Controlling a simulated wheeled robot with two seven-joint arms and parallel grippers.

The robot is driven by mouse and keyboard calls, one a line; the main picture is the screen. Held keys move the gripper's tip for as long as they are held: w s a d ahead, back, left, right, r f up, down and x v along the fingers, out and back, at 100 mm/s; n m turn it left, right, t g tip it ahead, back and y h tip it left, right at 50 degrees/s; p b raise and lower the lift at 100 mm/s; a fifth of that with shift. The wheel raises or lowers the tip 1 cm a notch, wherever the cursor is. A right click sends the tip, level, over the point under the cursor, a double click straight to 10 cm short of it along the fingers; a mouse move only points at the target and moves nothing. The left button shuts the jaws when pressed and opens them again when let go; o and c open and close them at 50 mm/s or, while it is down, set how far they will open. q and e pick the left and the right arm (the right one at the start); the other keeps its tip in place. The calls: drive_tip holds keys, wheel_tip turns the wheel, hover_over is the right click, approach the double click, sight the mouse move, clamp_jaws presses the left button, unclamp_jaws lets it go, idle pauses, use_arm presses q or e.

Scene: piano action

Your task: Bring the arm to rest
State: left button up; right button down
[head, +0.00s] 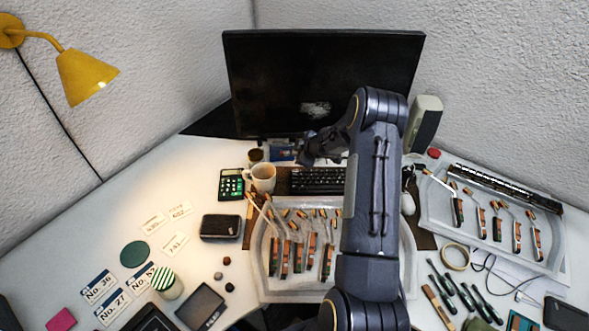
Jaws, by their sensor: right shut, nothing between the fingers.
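My right arm rises from the bottom centre and bends at the top in front of the monitor. My right gripper (309,155) hangs to the left of the arm, raised over the back of the desk near the keyboard. It is shut and holds nothing that I can see. My left gripper is not in view. A clear tray (262,289) with several piano action parts lies at the centre, and my right arm hides part of it. A second tray (432,222) with several similar parts and a dark rail lies at the right.
A monitor (290,80) stands at the back, with a keyboard (318,181) before it. A mug (263,178) and calculator (232,184) stand left of the keyboard. Tools (440,278) and a tape ring (455,257) lie front right. Number cards (99,288) lie at left.

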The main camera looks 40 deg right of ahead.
wheel_tip(320, 180, up, 12)
drive_tip(key=s+m+h, duration=0.1)
drive_tip(key=m+h, duration=0.1)
drive_tip(key=m, duration=0.1)
drive_tip(key=s+a+r+m+h, duration=0.1)
drive_tip(key=s+a+r+m, duration=0.5)
drive_tip(key=s+r, duration=0.45)
drive_tip(key=s+a+m+g+y, duration=0.1)
drive_tip(key=s+a+g+y, duration=0.2)
drive_tip(key=s+a, duration=2.1)
drive_tip(key=y, duration=0.4)
drive_tip(key=shift+s+a+r+g, duration=0.2)
drive_tip(key=shift+r+g, duration=0.1)
drive_tip(key=shift+d, duration=0.1)
